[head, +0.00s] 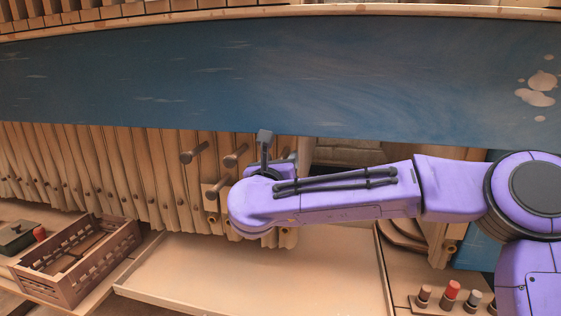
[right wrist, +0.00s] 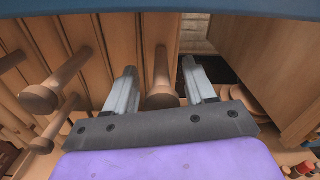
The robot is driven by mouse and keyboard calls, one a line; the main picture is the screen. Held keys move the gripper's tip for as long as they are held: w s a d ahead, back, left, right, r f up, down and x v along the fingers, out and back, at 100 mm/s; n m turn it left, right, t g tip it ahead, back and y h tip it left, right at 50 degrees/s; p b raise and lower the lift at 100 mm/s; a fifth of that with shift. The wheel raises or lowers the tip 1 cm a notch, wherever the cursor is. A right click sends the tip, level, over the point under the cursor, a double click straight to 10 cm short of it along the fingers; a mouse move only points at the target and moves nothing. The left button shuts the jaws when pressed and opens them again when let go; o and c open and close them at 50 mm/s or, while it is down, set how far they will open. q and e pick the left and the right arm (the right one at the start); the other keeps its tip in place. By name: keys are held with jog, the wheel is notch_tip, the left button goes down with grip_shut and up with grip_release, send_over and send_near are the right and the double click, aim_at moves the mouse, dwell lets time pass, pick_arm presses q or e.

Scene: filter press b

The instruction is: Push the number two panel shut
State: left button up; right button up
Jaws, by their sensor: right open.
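A row of wooden panels (head: 110,175) hangs below a blue beam, with round peg handles (head: 190,153) sticking out near its right end. No number is legible, so I cannot tell which panel is number two. My right gripper (head: 275,148) is in front of the rightmost panels, just under the beam. In the right wrist view its two grey fingers (right wrist: 158,68) are apart, with a wooden peg (right wrist: 160,95) visible between them. I cannot tell whether they touch it. More pegs (right wrist: 40,98) stand to the left. My arm hides part of the panels. My left gripper is out of view.
The blue beam (head: 300,75) spans the view close above my gripper. A dark gap with brickwork (head: 345,152) opens right of the panels, beside a wooden end block (right wrist: 270,65). A pale empty tray (head: 260,275) lies below. A slatted crate (head: 80,260) sits left; buttons (head: 452,290) stand lower right.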

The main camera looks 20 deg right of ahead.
jog(key=b+v, duration=0.2)
jog(key=v, duration=0.7)
jog(key=shift+s+a, duration=0.2)
jog(key=shift+a, duration=0.2)
